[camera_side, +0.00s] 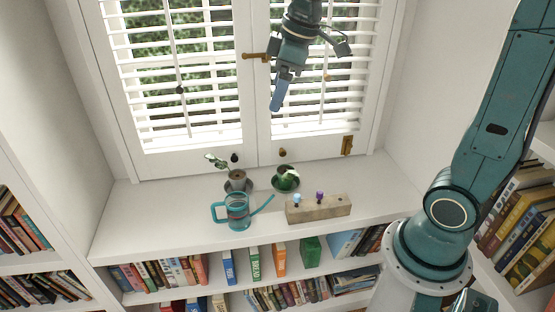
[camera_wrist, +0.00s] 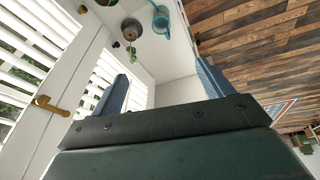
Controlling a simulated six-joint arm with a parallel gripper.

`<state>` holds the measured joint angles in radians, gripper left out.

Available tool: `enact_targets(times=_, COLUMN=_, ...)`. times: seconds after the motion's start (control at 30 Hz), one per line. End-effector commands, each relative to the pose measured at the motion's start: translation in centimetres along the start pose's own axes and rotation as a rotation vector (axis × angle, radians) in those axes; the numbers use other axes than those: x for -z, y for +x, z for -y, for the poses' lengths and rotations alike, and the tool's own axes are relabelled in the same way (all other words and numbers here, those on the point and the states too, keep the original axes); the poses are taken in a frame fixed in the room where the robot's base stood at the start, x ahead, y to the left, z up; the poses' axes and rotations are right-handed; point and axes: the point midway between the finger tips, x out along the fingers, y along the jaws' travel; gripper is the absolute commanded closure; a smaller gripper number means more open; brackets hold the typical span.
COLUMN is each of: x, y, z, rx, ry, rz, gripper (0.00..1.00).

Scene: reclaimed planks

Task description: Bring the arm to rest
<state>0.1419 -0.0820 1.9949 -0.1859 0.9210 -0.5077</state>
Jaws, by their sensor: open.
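My gripper (camera_side: 279,92) hangs in the air in front of the shuttered window, high above the white shelf top (camera_side: 160,218). In the wrist view my gripper (camera_wrist: 165,85) shows two blue fingers spread well apart, with nothing between them. In the side view the fingers overlap, so the gap does not show there. It touches nothing that I can see.
On the shelf top stand a teal watering can (camera_side: 238,212), a potted plant (camera_side: 237,180), a green plant in a dark pot (camera_side: 286,180) and a wooden block (camera_side: 318,208) with small blue and purple items. Window handles (camera_side: 254,56) project nearby. Bookshelves stand below and beside.

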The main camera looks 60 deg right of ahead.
Motion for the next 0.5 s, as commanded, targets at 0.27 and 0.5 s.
enact_targets(times=0.27, x=-4.0, y=-2.9, z=3.9, rx=-0.048, ry=0.152, rz=-0.042, gripper=0.21)
enact_targets(times=0.5, x=-7.9, y=-4.1, z=6.9, rx=-0.081, ry=0.287, rz=-0.083, gripper=0.21)
